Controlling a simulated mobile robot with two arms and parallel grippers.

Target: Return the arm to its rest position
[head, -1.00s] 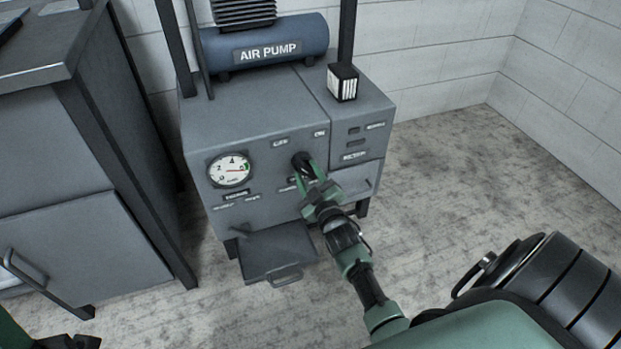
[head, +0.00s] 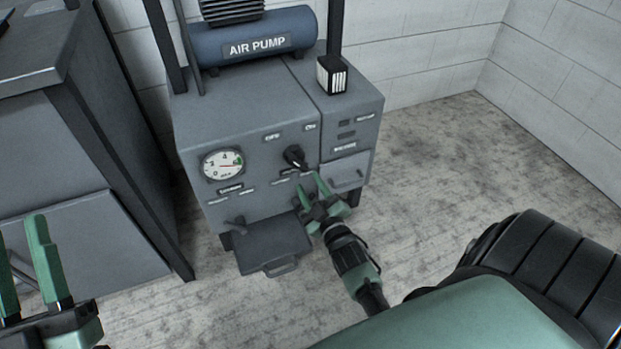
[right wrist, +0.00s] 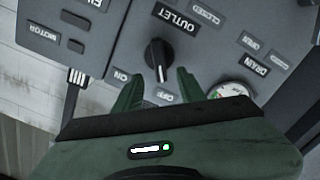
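My right gripper (head: 309,187) is open and empty, just in front of the grey air pump cabinet (head: 240,115). A black rotary knob (head: 294,157) on the cabinet front lies a little beyond its fingertips, apart from them. In the right wrist view the open fingers (right wrist: 160,82) point toward the knob (right wrist: 158,60), which sits by the OUTLET label with nothing gripping it. My left gripper (head: 20,230) is at the lower left edge of the head view, open and empty, its fingers pointing up.
A round gauge (head: 223,165) is left of the knob. A dark panel with a handle (head: 272,248) sticks out low at the cabinet front. A grey cabinet (head: 75,150) stands at the left. A small black-and-white box (head: 332,75) sits on top. Floor (head: 440,190) at right is clear.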

